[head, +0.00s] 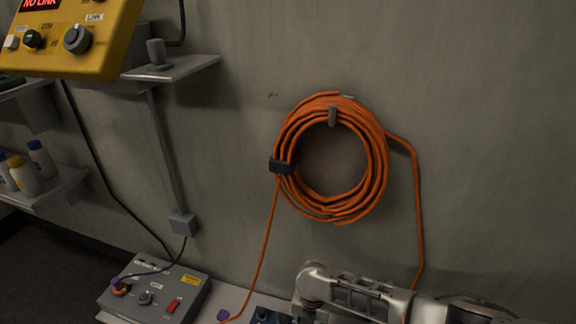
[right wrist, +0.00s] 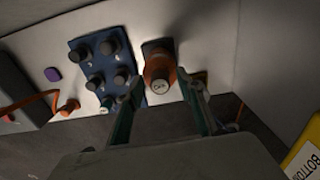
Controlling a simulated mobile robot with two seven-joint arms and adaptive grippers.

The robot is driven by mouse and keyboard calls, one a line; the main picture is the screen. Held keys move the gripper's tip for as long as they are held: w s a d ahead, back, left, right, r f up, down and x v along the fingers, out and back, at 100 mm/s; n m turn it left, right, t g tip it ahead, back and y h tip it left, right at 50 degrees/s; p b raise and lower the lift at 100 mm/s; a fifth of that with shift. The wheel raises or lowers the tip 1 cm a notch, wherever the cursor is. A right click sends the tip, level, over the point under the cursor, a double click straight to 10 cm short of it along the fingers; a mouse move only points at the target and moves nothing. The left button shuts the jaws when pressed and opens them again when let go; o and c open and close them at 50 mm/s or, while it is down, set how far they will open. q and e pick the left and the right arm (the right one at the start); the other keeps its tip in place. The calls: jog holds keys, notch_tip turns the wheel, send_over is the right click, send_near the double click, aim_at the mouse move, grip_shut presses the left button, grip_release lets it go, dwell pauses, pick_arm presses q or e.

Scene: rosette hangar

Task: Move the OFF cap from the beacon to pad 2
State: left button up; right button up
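In the right wrist view, an orange-brown round piece (right wrist: 159,64), which looks like the beacon, stands on a dark base on the pale ledge. In the head view, my right arm enters at lower right. My left gripper is out of view.
A purple piece (right wrist: 52,74) and an orange plug (right wrist: 69,107) with cable lie left of the board. A yellow labelled object (right wrist: 306,158) is at lower right. In the head view are a coiled orange cable (head: 377,165) and grey control box (head: 190,287).

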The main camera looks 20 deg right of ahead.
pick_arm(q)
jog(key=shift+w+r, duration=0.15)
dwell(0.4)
pick_arm(e)
jog(key=shift+c, duration=0.4)
grip_shut()
jog(key=shift+w+r+p, duration=0.1)
jog(key=shift+r+p, duration=0.3)
jog(key=shift+r, duration=0.15)
jog(key=shift+r+p, duration=1.5)
jog(key=shift+r, duration=0.95)
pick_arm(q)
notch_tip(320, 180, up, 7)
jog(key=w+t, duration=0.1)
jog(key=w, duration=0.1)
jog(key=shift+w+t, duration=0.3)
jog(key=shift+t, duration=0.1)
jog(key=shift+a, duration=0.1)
pick_arm(e)
jog(key=shift+f, duration=0.1)
